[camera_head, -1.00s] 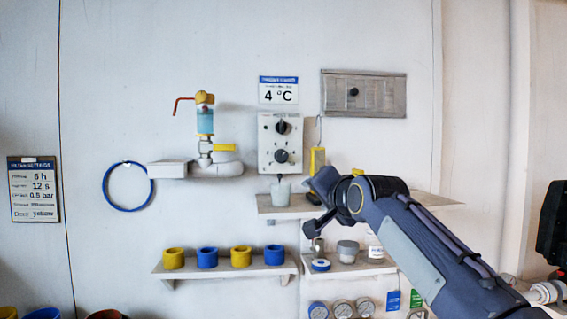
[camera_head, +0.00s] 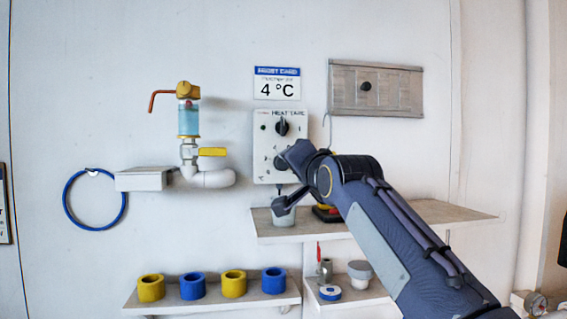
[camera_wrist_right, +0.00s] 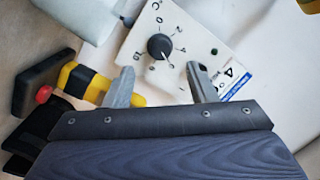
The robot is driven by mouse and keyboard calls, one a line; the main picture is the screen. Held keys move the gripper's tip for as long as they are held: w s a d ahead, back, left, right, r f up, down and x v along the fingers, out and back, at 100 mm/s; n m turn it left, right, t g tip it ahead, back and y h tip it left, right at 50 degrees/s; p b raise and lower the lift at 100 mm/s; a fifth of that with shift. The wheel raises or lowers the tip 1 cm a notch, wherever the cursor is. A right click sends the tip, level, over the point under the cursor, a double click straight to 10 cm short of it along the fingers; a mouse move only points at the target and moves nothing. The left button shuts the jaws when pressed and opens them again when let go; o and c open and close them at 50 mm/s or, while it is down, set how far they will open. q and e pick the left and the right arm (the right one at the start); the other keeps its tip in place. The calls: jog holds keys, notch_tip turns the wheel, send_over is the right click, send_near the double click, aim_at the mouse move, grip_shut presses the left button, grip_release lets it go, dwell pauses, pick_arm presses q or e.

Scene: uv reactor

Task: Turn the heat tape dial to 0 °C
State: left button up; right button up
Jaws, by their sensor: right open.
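The white heat tape panel (camera_head: 262,145) is on the wall, with a black upper dial (camera_head: 282,127) and a black lower dial (camera_head: 281,162). The sign (camera_head: 276,89) above it reads 4 °C. My right gripper (camera_head: 284,178) is open and empty in front of the panel's lower part, its upper finger beside the lower dial. In the right wrist view, a round black dial (camera_wrist_right: 160,46) with a ring of numbers lies just beyond the fingertips (camera_wrist_right: 158,68), apart from them. I cannot tell its exact setting. My left gripper is not in view.
A shelf (camera_head: 465,214) with a grey cup (camera_head: 284,218) and a yellow-black tool (camera_head: 326,214) lies below the panel. The tool also shows beside a finger in the right wrist view (camera_wrist_right: 84,82). A pipe with a yellow-handled valve (camera_head: 212,152) is left of the panel.

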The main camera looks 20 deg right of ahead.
aim_at(284, 164)
jog(key=shift+w+d+p, duration=0.15)
jog(key=shift+w+p, duration=0.8)
jog(key=shift+w, duration=0.25)
jog(key=shift+w+d+p, duration=0.2)
jog(key=shift+w+p, duration=0.7)
jog(key=shift+w, duration=0.25)
jog(key=shift+w+d+p, duration=0.15)
jog(key=shift+w+p, duration=0.8)
jog(key=shift+w, duration=0.25)
jog(key=c, duration=1)
